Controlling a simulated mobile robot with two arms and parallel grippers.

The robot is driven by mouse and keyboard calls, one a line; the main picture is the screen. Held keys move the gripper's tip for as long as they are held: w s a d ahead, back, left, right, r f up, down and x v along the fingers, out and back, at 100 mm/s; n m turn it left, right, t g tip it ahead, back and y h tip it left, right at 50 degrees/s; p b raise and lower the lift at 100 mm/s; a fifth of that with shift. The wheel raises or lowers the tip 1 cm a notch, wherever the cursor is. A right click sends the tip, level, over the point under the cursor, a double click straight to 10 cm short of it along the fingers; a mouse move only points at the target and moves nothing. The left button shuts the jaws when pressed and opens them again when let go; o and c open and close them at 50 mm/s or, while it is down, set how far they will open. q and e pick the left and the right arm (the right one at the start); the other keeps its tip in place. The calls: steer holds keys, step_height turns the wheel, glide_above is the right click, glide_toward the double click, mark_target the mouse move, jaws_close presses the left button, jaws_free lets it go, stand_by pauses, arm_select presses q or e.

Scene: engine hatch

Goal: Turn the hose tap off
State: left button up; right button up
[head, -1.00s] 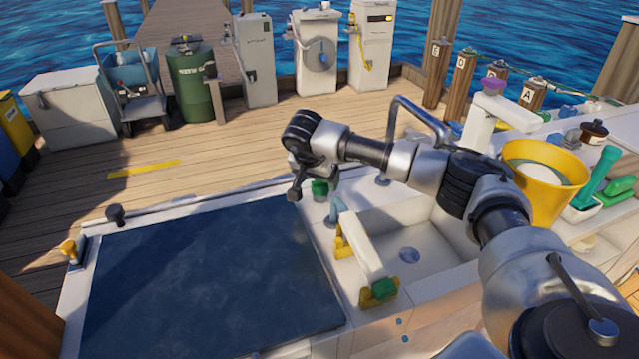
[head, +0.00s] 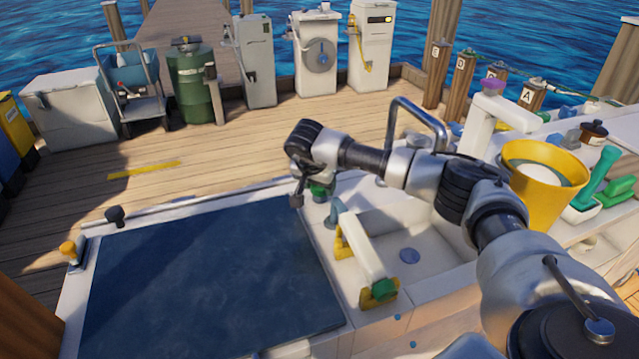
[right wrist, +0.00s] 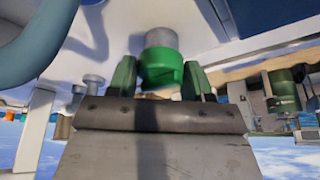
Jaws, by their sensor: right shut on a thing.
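The green hose tap knob (head: 318,191) stands at the back of the white counter, just past the dark panel's far right corner. In the right wrist view the green knob (right wrist: 161,70) has a grey cylindrical part and sits between the two finger pads. My right gripper (head: 308,192) is shut on this knob; its fingers are mostly hidden by the wrist in the head view. My left gripper is out of view.
A white sink basin (head: 425,238) lies right of the tap, with a white bar with yellow and green ends (head: 364,250) at its left edge. The dark hatch panel (head: 210,285) is clear. A yellow bucket (head: 537,200) stands at the right.

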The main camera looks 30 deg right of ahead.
steer(key=shift+r+m, duration=0.1)
steer(key=shift+m, duration=0.4)
steer(key=m, duration=0.2)
steer(key=m+g+p, duration=0.1)
steer(key=shift+w+m+g+h+p, duration=0.1)
steer(key=shift+m+g+h+p, duration=0.2)
steer(key=shift+m+h, duration=0.1)
steer(key=m+g, duration=0.1)
steer(key=m, duration=0.2)
steer(key=shift+w+m+g+p, duration=0.1)
steer(key=shift+m+g+p, duration=0.2)
steer(key=shift+m, duration=0.1)
steer(key=m, duration=0.2)
steer(key=shift+m+g+y, duration=0.3)
steer(key=shift+m+g, duration=0.1)
steer(key=m+g, duration=0.1)
steer(key=m, duration=0.2)
steer(key=shift+y, duration=0.3)
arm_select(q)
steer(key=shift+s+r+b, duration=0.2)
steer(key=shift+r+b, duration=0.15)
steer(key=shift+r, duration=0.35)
arm_select(e)
steer(key=shift+w+d+m+g+y, duration=0.1)
steer(key=shift+m+g+y, duration=0.35)
steer(key=shift+m, duration=1.25)
